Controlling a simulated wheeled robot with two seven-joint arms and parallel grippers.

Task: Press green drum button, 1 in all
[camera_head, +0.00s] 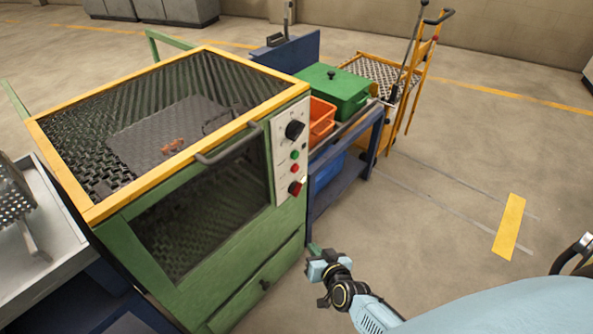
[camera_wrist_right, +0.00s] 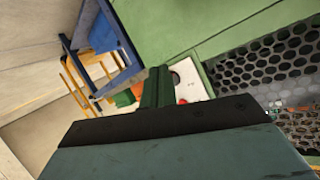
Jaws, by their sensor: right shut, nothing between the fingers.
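The green button (camera_head: 295,154) is a small round button on the white control panel (camera_head: 281,140) at the right front corner of the green machine. It sits below a black knob (camera_head: 295,130) and above a red button (camera_head: 294,168). My right gripper (camera_head: 314,249) is shut and empty, lower than the panel and apart from it. In the right wrist view, the shut fingers (camera_wrist_right: 156,88) point toward the white panel (camera_wrist_right: 196,82), and a red control (camera_wrist_right: 183,101) shows beside them. The green button cannot be made out there. My left gripper is out of view.
The machine has a yellow-framed mesh top (camera_head: 150,65), a front handle bar (camera_head: 230,147) and a lower drawer (camera_head: 262,284). A red knob (camera_head: 295,188) sits low on the panel. A blue cart (camera_head: 345,180) with a green box (camera_head: 334,90) stands behind. Floor at right is open.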

